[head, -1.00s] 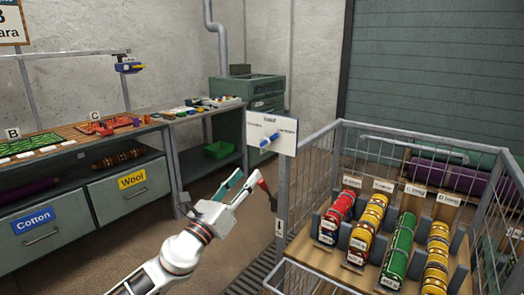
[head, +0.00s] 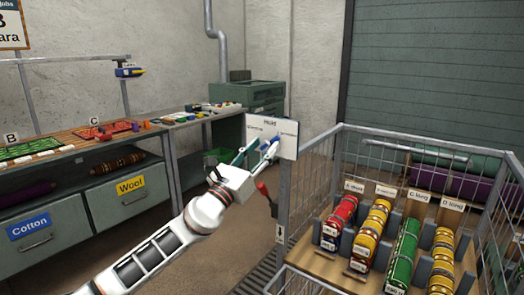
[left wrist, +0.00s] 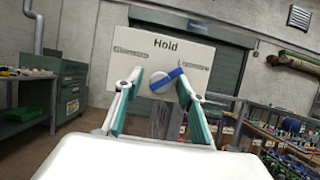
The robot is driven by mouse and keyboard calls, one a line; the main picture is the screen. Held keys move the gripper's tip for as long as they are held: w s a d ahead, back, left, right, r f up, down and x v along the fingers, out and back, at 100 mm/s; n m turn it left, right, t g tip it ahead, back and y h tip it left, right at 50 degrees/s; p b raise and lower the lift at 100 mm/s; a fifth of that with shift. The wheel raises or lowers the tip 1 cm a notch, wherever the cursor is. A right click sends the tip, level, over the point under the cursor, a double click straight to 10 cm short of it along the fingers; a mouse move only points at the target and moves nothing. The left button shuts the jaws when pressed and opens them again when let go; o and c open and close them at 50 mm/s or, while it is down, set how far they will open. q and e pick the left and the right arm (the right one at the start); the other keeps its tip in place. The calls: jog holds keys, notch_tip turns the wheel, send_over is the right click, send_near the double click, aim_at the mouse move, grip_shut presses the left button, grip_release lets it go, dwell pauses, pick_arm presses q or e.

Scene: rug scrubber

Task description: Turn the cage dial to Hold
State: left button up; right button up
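The cage dial is a round white knob with a blue bar (left wrist: 167,80) on a white sign plate (left wrist: 120,53). "Hold" is printed at the top centre, with smaller, hard-to-read labels at left and right. In the left wrist view the blue bar slants from lower left to upper right, towards the right label. In the head view the dial plate (head: 286,128) is fixed at the cage's near left corner post. My left gripper (head: 261,145) is open, its teal fingers on either side of the dial; contact cannot be told. My right gripper is not in view.
A red-handled lever (head: 265,195) hangs below the plate, close to my left gripper. The wire cage (head: 340,125) holds several rolled rugs in labelled slots. A workbench with Wool (head: 130,185) and Cotton (head: 31,222) drawers stands at left.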

pick_arm(q)
jog(key=c, duration=1.1)
